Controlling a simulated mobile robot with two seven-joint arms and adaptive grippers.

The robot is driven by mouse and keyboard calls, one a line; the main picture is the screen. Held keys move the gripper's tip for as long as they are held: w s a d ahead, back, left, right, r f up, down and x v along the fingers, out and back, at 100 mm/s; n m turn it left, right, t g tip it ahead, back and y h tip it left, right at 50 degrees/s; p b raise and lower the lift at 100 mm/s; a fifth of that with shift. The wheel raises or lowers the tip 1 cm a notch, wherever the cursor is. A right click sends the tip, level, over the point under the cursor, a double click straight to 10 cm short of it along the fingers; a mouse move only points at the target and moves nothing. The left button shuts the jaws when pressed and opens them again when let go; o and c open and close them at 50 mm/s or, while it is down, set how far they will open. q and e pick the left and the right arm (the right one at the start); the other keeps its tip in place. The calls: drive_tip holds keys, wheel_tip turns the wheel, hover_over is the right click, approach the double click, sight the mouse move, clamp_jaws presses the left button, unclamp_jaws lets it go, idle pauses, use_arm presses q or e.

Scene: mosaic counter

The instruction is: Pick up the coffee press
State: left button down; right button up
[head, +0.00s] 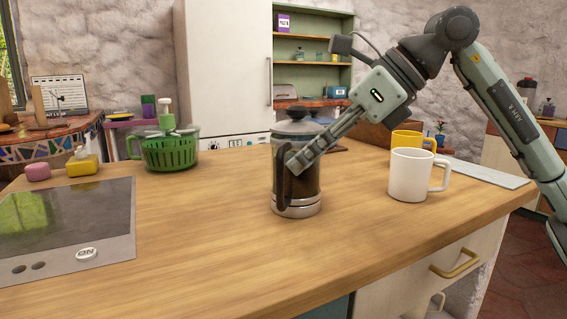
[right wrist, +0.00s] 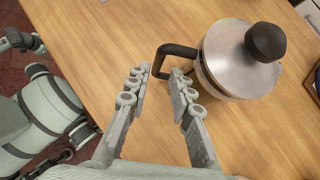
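The coffee press (head: 307,185) stands upright on the wooden counter, with a dark body, steel lid and base band, and black knob. In the right wrist view its lid (right wrist: 228,52) and black handle (right wrist: 170,48) show from above. My right gripper (head: 296,160) comes in from the upper right, in front of the press in the head view, hiding part of it. In the right wrist view this gripper (right wrist: 160,72) has its fingers apart, with the handle at the gap between the fingertips. I cannot tell whether they touch it. My left gripper is not in view.
A white mug (head: 409,175) and a yellow mug (head: 407,139) stand right of the press. A green basket (head: 170,153), a yellow sponge holder (head: 83,166) and a cooktop (head: 70,225) are at left. The counter's front middle is clear.

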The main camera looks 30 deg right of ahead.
sight(280, 206)
drive_tip(key=x, duration=0.6)
drive_tip(key=shift+a+f, duration=0.2)
clamp_jaws()
drive_tip(key=shift+r, duration=0.15)
